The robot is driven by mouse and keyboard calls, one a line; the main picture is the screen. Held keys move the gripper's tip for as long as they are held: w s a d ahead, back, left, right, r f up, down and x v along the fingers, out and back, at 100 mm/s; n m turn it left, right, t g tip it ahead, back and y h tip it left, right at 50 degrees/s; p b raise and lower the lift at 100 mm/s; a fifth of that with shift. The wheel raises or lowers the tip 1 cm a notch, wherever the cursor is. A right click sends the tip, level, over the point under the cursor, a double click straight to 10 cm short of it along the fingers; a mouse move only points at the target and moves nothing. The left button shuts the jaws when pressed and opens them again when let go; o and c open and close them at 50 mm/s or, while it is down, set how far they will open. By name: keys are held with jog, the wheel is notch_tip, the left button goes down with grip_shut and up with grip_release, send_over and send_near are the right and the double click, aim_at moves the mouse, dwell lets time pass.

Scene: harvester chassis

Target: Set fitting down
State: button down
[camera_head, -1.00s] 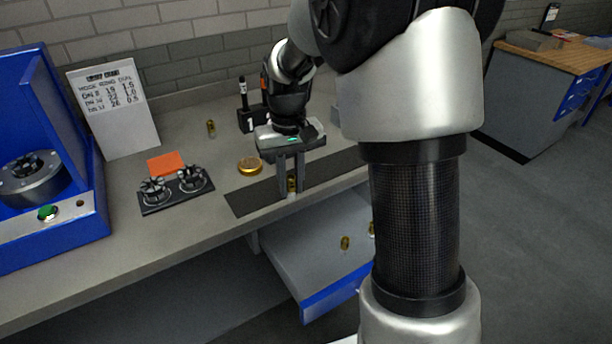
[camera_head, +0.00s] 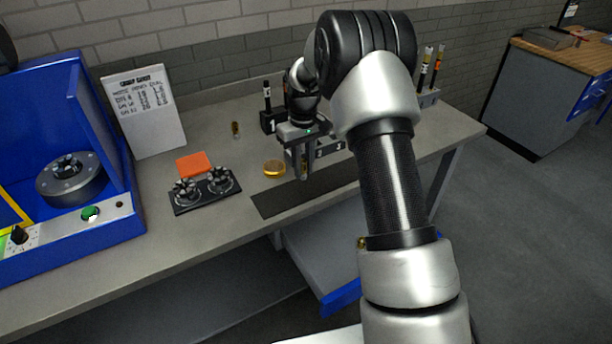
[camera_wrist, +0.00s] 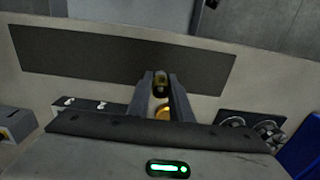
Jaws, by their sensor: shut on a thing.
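My gripper (camera_head: 300,172) is over the workbench, behind the dark strip mat (camera_head: 290,198) and just right of a round gold disc (camera_head: 274,170). Its fingers point down and are shut on a small brass fitting (camera_wrist: 160,91), seen between the fingertips in the wrist view. The fingers hide much of the fitting in the head view. I cannot tell whether its lower end touches the bench. Another brass fitting (camera_head: 236,129) stands at the back of the bench. The mat also shows bare in the wrist view (camera_wrist: 90,57).
A black fixture with two chucks (camera_head: 205,190) and an orange block (camera_head: 194,164) lie to the left. A blue machine (camera_head: 100,150) stands at far left. Black numbered holders (camera_head: 272,122) stand behind my gripper. A drawer (camera_head: 320,262) is open below the bench.

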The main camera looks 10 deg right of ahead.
aim_at(303, 178)
jog(key=shift+f, duration=1.95)
jog(key=shift+f, duration=0.15)
jog(key=c, duration=1.6)
grip_release()
